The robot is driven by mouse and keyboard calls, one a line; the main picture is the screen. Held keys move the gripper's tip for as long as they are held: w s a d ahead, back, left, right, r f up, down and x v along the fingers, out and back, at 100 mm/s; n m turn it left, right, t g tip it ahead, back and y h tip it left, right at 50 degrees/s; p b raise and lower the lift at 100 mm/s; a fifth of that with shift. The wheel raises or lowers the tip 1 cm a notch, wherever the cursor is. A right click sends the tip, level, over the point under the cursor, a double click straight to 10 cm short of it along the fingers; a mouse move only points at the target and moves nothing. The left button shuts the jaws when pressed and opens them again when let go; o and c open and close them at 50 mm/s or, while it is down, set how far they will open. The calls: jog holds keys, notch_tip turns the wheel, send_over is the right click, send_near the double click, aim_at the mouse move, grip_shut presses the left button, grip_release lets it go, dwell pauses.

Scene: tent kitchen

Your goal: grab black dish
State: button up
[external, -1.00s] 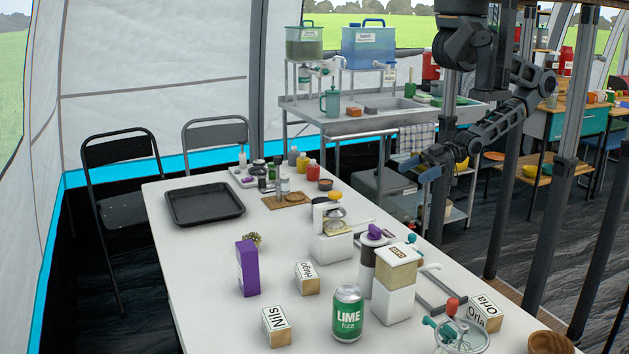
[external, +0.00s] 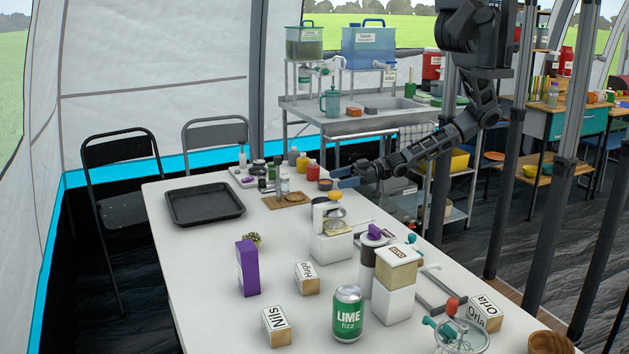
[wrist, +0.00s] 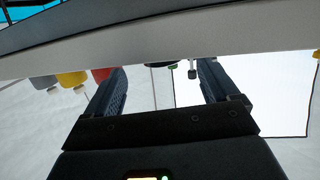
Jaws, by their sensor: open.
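The black dish (external: 204,204) is a shallow rectangular tray with a raised rim. It lies flat and empty at the far left of the white table in the external view. My gripper (external: 343,177) hangs over the table's far right side, well to the right of the dish, with the bottles between them. In the wrist view my gripper (wrist: 163,88) is open, its two dark fingers apart with nothing held between them. I cannot make out the dish in the wrist view.
Several small bottles, including a red bottle (external: 313,170), stand at the table's far end. A brown board (external: 290,200) with jars lies right of the dish. A purple box (external: 248,267) and a lime can (external: 347,312) stand nearer. White tabletop around the dish is clear.

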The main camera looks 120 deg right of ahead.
aim_at(327, 181)
jog(key=p+x, duration=0.1)
jog(key=x, duration=0.5)
jog(key=shift+a+r, duration=0.15)
jog(key=shift+r, duration=0.05)
jog(key=c, duration=1.2)
